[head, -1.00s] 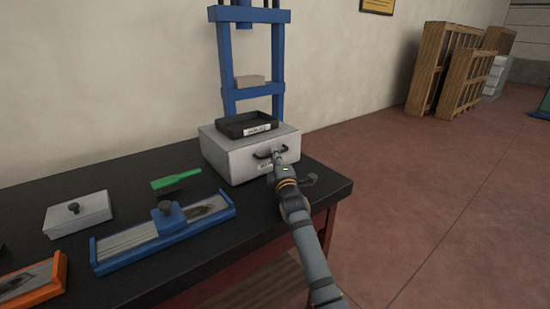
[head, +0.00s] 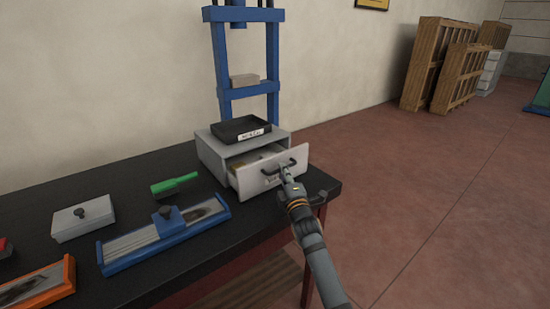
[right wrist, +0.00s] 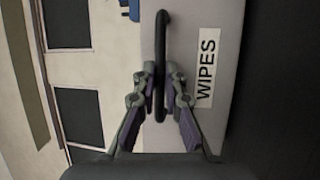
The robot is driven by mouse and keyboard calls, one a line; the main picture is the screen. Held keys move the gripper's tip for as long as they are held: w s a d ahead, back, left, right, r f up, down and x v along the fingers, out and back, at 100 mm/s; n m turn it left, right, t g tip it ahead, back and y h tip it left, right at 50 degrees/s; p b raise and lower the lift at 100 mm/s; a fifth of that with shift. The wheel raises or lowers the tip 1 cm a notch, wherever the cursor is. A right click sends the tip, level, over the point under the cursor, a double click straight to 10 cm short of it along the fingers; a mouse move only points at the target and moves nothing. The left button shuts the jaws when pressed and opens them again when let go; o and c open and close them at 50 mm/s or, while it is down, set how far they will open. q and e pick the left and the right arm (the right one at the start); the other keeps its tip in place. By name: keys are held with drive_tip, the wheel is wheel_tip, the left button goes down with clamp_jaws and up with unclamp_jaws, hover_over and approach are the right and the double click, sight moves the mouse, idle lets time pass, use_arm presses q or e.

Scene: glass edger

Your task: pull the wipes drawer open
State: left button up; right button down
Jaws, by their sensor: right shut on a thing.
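The wipes drawer (head: 262,177) is a light grey drawer in a grey cabinet (head: 211,152) on the black bench. It stands partly pulled out, and pale contents show inside behind its front. My right gripper (head: 285,168) is at the drawer's black handle (head: 277,168). In the right wrist view, the gripper (right wrist: 160,88) has its fingers on both sides of the handle (right wrist: 161,45), shut on it. A white label reading WIPES (right wrist: 206,70) is on the drawer front beside the handle. My left gripper does not show.
A black tray (head: 226,133) sits on the cabinet. A blue press frame (head: 219,70) stands behind. On the bench (head: 150,166) are a green brush (head: 174,184), a blue-framed stone holder (head: 222,217), a grey lidded box (head: 99,220) and an orange-framed one (head: 69,275). Open floor lies right.

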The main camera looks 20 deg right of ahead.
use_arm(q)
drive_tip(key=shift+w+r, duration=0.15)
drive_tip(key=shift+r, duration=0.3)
use_arm(e)
drive_tip(key=s, duration=0.2)
drive_tip(key=s+d, duration=0.1)
drive_tip(key=s, duration=0.1)
drive_tip(key=s+d, duration=0.1)
drive_tip(key=s, duration=0.2)
drive_tip(key=shift+d, duration=0.25)
drive_tip(key=c, duration=1.4)
unclamp_jaws()
drive_tip(key=shift+s+f, duration=0.1)
drive_tip(key=shift+s, duration=0.25)
drive_tip(key=s+f, duration=0.1)
drive_tip(key=s, duration=1)
drive_tip(key=shift+a+f, duration=0.3)
drive_tip(key=shift+f, duration=0.1)
drive_tip(key=shift+s, duration=0.1)
